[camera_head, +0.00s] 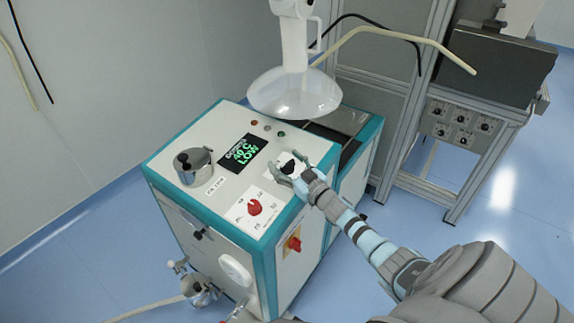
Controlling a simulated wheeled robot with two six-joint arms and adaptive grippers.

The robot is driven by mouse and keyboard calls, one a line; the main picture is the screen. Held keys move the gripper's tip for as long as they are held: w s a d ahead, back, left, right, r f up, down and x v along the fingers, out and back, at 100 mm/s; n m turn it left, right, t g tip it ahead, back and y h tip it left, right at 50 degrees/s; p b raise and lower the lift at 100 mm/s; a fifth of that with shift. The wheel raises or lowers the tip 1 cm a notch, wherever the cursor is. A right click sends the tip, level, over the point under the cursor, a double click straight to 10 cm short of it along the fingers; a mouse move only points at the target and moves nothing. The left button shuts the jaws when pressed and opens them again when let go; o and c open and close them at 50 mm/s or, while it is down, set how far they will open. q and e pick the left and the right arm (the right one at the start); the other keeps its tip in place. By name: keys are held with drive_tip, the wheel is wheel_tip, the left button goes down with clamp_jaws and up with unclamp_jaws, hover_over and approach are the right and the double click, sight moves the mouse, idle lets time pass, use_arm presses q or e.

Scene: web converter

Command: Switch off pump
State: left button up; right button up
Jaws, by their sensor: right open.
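The pump unit is a white cabinet with teal edges (220,218). Its top panel carries a dark display (243,150) with green text that reads in part "LOW", and a red rotary knob (255,208) on a white plate. A red switch (293,244) on a yellow plate sits on the cabinet's side face. My right gripper (283,172) is open over the top panel, right of the display and up and right of the red knob. A small black part shows between its fingers, on a white plate that it partly hides. My left gripper is out of view.
A steel pot-like lid (194,166) stands on the top panel's left. A clear dome hood (294,93) hangs over the cabinet's back. A metal frame with a knob panel (461,121) stands at the right. Blue floor is clear on the right.

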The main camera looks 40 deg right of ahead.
drive_tip(key=c, duration=1.2)
drive_tip(key=shift+d+r+n+y, duration=0.1)
drive_tip(key=shift+r+n+y, duration=0.15)
drive_tip(key=shift+y, duration=0.25)
drive_tip(key=shift+n+y, duration=0.55)
drive_tip(key=shift+y, duration=0.05)
drive_tip(key=shift+f+n+g+y, duration=0.2)
drive_tip(key=shift+n+g+y, duration=0.3)
drive_tip(key=shift+y, duration=0.4)
drive_tip(key=shift+o, duration=0.2)
drive_tip(key=shift+f+n+y+b, duration=0.15)
drive_tip(key=shift+n+y+b, duration=0.35)
drive_tip(key=shift+y, duration=0.1)
drive_tip(key=o, duration=1.2)
drive_tip(key=shift+c, duration=0.2)
